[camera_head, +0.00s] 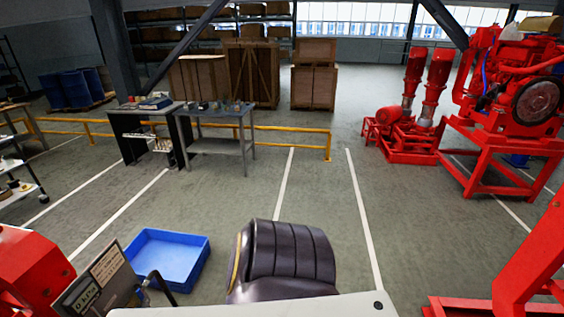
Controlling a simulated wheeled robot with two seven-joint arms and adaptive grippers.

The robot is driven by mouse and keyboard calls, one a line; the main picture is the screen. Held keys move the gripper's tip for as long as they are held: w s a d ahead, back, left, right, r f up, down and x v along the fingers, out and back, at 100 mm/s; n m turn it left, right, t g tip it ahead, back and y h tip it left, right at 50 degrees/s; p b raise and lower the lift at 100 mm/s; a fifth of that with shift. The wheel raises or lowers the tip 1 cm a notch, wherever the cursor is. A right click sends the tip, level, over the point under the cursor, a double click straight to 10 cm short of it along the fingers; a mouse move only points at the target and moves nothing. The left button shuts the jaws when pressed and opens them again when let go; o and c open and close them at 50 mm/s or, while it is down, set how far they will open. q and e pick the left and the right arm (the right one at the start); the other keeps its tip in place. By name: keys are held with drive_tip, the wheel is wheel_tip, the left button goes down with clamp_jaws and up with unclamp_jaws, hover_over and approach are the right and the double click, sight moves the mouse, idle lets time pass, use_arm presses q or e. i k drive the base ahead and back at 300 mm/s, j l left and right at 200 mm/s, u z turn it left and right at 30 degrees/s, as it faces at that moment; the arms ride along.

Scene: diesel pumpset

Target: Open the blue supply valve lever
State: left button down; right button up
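I cannot make out a blue supply valve lever in this view. At the lower left stands a grey panel (98,284) with a label reading "0 kPa". A thin dark curved bar or hose (158,284) shows just right of it; I cannot tell what it belongs to. Neither of my grippers is in view, so their place relative to any valve is hidden.
An empty blue tray (165,262) lies on the floor behind the panel. Red machinery stands at the left (30,268) and right (535,265) edges. Beyond are a yellow rail (290,129), workbenches (215,112), red pumps (405,125) and a red engine (515,80). The middle floor is clear.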

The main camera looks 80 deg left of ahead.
sight(139, 291)
drive_tip(key=u, duration=4.3)
drive_tip(key=j+z, duration=0.65)
